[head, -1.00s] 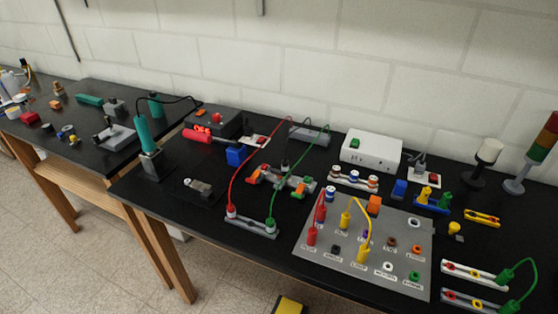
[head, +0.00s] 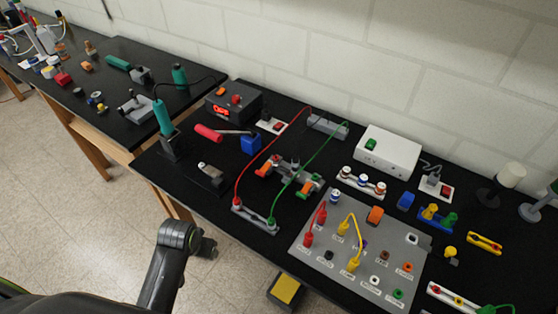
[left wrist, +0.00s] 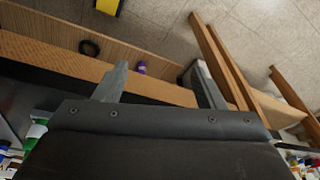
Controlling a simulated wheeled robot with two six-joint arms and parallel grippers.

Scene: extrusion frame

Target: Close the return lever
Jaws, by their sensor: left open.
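A grey block with orange levers (head: 290,175) sits mid-table in the head view. One orange lever (head: 264,168) is at its left end and another (head: 306,189) at its right end. I cannot tell which is the return lever, or whether either is raised. A red wire and a green wire pass close to the block from the terminal strip (head: 255,217) in front. My left arm rises at the table's front edge, well short of the block. In the left wrist view my left gripper (left wrist: 158,72) is open and empty, above the floor and table edge. My right gripper is out of view.
A grey panel (head: 318,260) with coloured sockets and plugged leads lies right of the block. A soldering iron in its stand (head: 171,145) is to the left. A white box (head: 388,152) stands behind. A yellow-topped pedestal (head: 285,290) is on the floor.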

